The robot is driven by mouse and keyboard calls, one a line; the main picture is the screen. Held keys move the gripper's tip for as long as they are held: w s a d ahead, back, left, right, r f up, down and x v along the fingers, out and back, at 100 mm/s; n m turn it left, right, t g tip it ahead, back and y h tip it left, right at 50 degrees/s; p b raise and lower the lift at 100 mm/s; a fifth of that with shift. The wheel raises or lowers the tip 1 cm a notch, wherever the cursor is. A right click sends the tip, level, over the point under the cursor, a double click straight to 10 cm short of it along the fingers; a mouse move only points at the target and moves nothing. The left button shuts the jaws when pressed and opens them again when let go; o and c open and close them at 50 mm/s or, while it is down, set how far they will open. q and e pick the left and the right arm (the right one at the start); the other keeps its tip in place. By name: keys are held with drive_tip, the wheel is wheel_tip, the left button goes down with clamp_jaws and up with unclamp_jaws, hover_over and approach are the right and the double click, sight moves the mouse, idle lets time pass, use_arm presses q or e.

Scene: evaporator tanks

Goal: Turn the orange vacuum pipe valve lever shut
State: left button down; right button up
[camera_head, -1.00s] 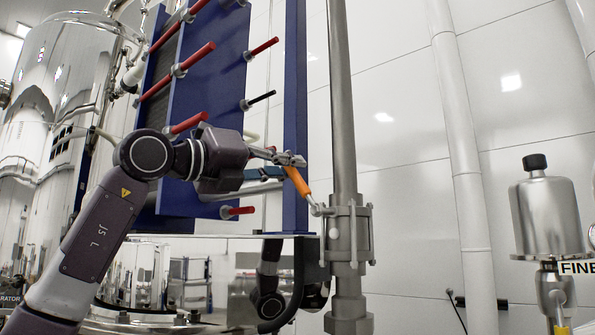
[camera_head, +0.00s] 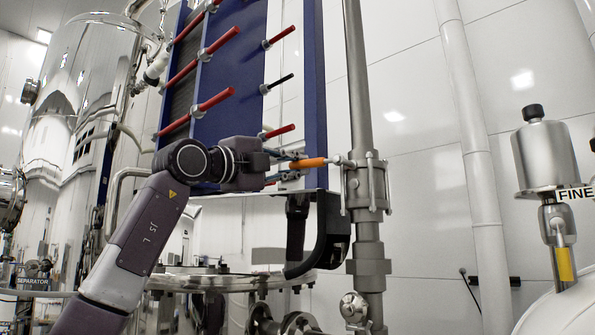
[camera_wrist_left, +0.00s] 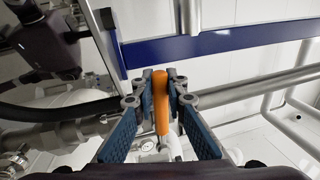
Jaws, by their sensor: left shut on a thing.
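The orange valve lever (camera_head: 308,163) sticks out to the left from the valve body (camera_head: 366,187) on the vertical grey pipe (camera_head: 357,80). It lies close to horizontal in the head view. My left gripper (camera_head: 287,168) is shut on the lever's outer end. In the left wrist view the orange lever (camera_wrist_left: 161,100) stands between the two blue-padded fingers (camera_wrist_left: 161,85). The valve's inner parts are hidden. My right gripper is not in view.
A blue plate frame (camera_head: 314,100) with several red rods stands just behind my left arm. Steel tanks (camera_head: 75,120) stand at the left. A steel canister (camera_head: 545,157) is at the right. The white wall between the pipes is clear.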

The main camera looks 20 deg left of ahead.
use_arm(q)
drive_tip(key=shift+f+n+b, duration=0.55)
drive_tip(key=shift+f+n, duration=0.05)
drive_tip(key=shift+n, duration=0.1)
drive_tip(key=shift+w, duration=0.1)
drive_tip(key=c, duration=1.9)
unclamp_jaws()
drive_tip(key=v, duration=1.2)
drive_tip(key=shift+d+f, duration=0.1)
drive_tip(key=shift+d, duration=0.05)
